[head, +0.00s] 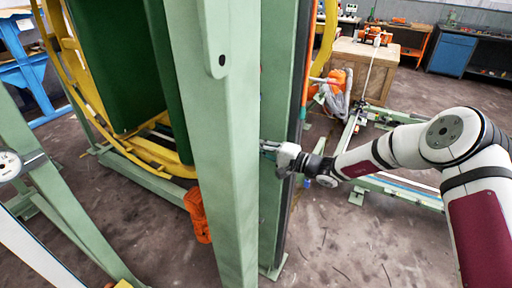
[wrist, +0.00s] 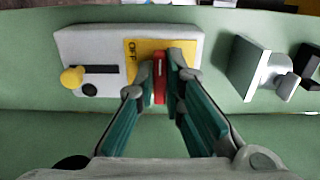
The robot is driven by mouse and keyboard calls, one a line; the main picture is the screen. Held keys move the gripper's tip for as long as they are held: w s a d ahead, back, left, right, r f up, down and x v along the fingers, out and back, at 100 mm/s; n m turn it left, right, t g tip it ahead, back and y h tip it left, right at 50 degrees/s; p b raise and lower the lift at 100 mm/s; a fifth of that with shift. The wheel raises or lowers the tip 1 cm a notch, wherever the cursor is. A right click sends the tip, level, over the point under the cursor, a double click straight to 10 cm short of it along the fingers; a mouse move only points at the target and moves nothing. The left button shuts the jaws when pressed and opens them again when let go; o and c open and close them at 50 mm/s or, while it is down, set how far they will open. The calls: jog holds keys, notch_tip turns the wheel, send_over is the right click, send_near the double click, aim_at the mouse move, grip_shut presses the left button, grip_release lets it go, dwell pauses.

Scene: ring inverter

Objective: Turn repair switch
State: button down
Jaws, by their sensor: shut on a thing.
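The repair switch is a red handle (wrist: 160,82) on a yellow plate marked OFF (wrist: 133,50), in the wrist view. The plate sits at the right end of a white panel (wrist: 95,42) on a green post. My gripper (wrist: 160,78) is shut on the red handle, one finger on each side of it. The handle looks upright in the wrist view. In the head view my gripper (head: 268,148) reaches the right side of the green post (head: 222,130), and the post hides its fingertips and the switch.
The white panel also bears a yellow knob (wrist: 72,77) beside a dark slot. A grey box (wrist: 250,68) stands out to the right of the switch, with a dark bracket (wrist: 308,62) beyond it. Open floor (head: 345,235) lies right of the post.

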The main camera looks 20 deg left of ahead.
jog(key=shift+s+a, duration=0.1)
jog(key=c, duration=1.7)
grip_release()
jog(key=d, duration=1.2)
jog(key=shift+s, duration=0.4)
